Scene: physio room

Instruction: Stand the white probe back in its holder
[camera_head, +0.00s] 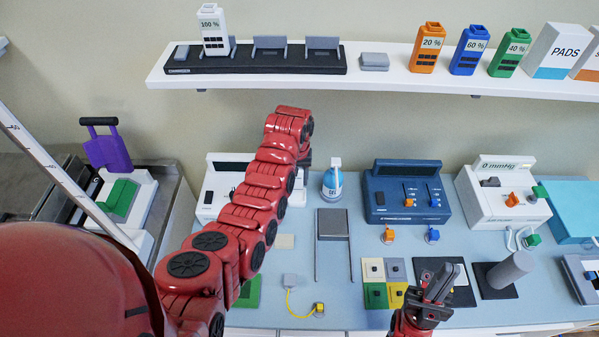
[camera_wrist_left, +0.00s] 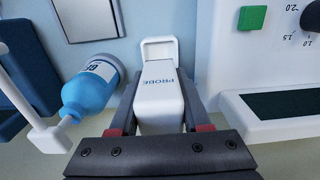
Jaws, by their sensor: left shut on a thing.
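My left gripper (camera_wrist_left: 160,104) is shut on the white probe (camera_wrist_left: 158,78), with a finger on each side of its body. The probe carries the word PROBE and has a white loop at its far end in the left wrist view. I cannot pick out the probe's holder for sure. My right gripper (camera_head: 436,292) is low over the counter; its finger gap is unclear.
A blue console (camera_head: 405,170) stands right of the bottle. A grey panel (camera_head: 333,224) lies on the counter (camera_head: 375,262) in front. A purple unit (camera_head: 108,152) stands at left. The shelf (camera_head: 400,80) above holds a black rail (camera_head: 255,62) and several coloured packs.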

